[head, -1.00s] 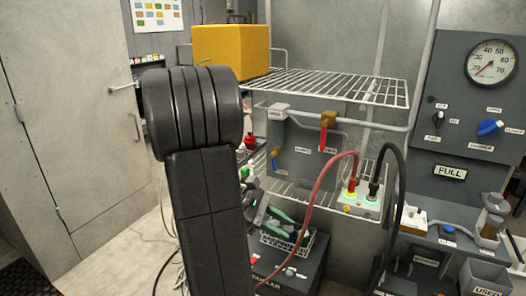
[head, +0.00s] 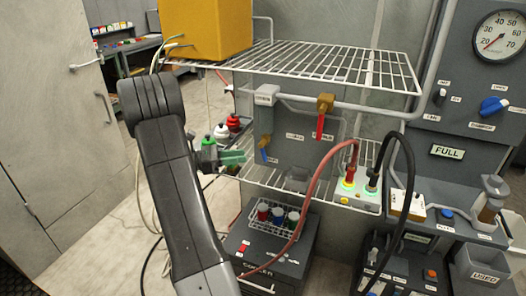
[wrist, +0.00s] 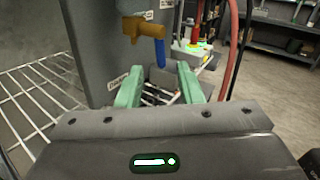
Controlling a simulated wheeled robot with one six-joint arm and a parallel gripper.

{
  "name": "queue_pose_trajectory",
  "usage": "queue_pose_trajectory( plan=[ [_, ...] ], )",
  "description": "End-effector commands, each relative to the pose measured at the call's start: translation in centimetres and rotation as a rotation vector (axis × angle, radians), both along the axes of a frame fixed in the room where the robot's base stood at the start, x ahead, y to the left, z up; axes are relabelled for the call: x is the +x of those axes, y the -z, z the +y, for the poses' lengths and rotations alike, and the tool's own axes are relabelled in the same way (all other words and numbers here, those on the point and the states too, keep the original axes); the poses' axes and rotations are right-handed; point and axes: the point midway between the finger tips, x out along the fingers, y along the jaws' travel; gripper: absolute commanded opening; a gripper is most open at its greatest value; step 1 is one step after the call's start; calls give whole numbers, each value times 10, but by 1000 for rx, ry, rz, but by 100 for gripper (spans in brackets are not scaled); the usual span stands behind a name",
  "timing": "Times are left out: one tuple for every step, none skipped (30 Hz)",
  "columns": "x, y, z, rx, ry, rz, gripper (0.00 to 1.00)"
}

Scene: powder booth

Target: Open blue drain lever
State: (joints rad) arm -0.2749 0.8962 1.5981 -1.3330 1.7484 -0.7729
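The blue drain lever (head: 264,150) hangs down from a small brass valve on a grey panel, left of the red lever (head: 321,127). In the wrist view the blue lever (wrist: 160,53) points downward from its brass body (wrist: 143,28), just beyond and above the gap between my fingertips. My gripper (head: 238,158) has green fingers and is just left of the blue lever in the head view. In the wrist view my gripper (wrist: 160,90) is open, with nothing between its fingers. No contact with the lever shows.
A wire shelf (head: 330,68) with a yellow box (head: 205,28) is above. Below are a lower wire rack (head: 285,188) and a dark unit (head: 268,250) carrying small cups. A red hose (head: 310,190) and black hose (head: 408,190) loop on the right. Bottles (head: 221,131) stand behind my gripper.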

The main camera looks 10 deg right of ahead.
Motion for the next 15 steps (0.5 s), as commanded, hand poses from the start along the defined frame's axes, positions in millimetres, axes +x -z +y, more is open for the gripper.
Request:
queue_pose_trajectory(
  plan=[
    [-1, -2, -13, -1, 5, 2, 33],
    [-1, -3, -20, -1, 5, 1, 33],
    [-2, -2, -29, 0, 5, 2, 33],
    [-2, -2, -35, 0, 6, 2, 33],
    [-2, -2, -41, -1, 5, 1, 33],
    [-2, -2, -49, 1, 5, 0, 33],
    [-2, -2, -54, 0, 4, 0, 33],
    [-2, -2, -58, 0, 4, 1, 33],
    [-2, -2, -65, 0, 4, 1, 33],
    [-2, -1, -68, 1, 3, 1, 33],
    [-2, -1, -72, 1, 2, 1, 33],
    [-2, -1, -76, 1, 2, 1, 33],
    [-2, -1, -78, 1, 3, 1, 33],
    [-2, -1, -80, 1, 2, 1, 33],
    [-2, 0, -82, 1, 2, 0, 33]
  ],
)
